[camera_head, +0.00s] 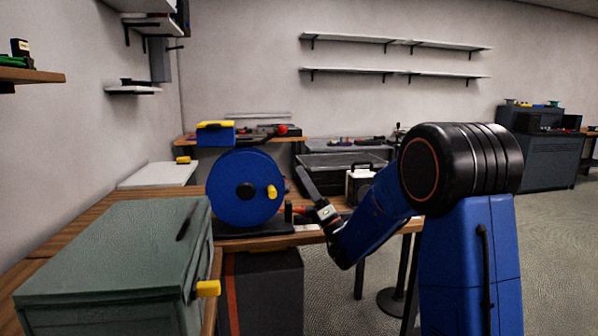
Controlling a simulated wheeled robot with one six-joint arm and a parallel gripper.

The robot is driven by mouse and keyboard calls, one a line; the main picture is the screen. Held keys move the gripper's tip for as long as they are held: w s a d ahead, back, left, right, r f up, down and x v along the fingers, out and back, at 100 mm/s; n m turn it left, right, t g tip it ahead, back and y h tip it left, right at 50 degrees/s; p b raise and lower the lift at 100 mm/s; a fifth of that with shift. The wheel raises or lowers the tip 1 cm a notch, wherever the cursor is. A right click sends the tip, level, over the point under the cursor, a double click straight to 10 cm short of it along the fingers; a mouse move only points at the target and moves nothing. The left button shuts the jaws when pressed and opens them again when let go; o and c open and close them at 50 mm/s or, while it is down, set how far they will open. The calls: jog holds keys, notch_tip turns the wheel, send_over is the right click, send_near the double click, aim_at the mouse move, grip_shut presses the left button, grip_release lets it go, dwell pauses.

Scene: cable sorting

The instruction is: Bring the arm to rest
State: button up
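My arm enters on the right, a black joint above a blue link, and bends down to the left. My gripper (311,206) is at its end, low over the front edge of the wooden workbench (316,237), just right of a blue reel (240,180). A dark bar reaches up and left from the wrist. I cannot tell whether the fingers are open or shut, or whether they hold anything. A small red-orange part shows beside the fingers, and I cannot tell what it belongs to.
The reel stands on a black base and has a yellow knob (272,192). A green cabinet (110,255) with a yellow handle fills the front left. A black tray (335,172) and a white case (360,185) stand behind my gripper. Open floor (560,245) lies to the right.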

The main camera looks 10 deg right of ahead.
dwell(0.3)
jog(key=s+a+n+g+y, duration=0.5)
jog(key=s+a+n+g, duration=0.8)
jog(key=s+n+g, duration=0.1)
jog(key=s+a+f+n+g+h, duration=0.25)
jog(key=s+f+n+g, duration=0.2)
jog(key=s, duration=0.45)
jog(key=s+a+f+n+g+h, duration=0.1)
jog(key=s+f+n+g+h, duration=0.2)
jog(key=s+f+n, duration=0.4)
jog(key=s+d+f+n+h, duration=0.6)
jog(key=s+d+f+h, duration=0.25)
jog(key=s, duration=0.35)
jog(key=s+d+f+n+t+h, duration=0.1)
jog(key=s+d+n+h, duration=0.1)
jog(key=d, duration=0.5)
jog(key=s+d+f+n+t+h, duration=0.1)
jog(key=d+n+h, duration=0.3)
jog(key=d, duration=0.4)
jog(key=shift+s+f+n+t, duration=0.4)
jog(key=shift+s+t, duration=0.25)
jog(key=shift+t, duration=0.1)
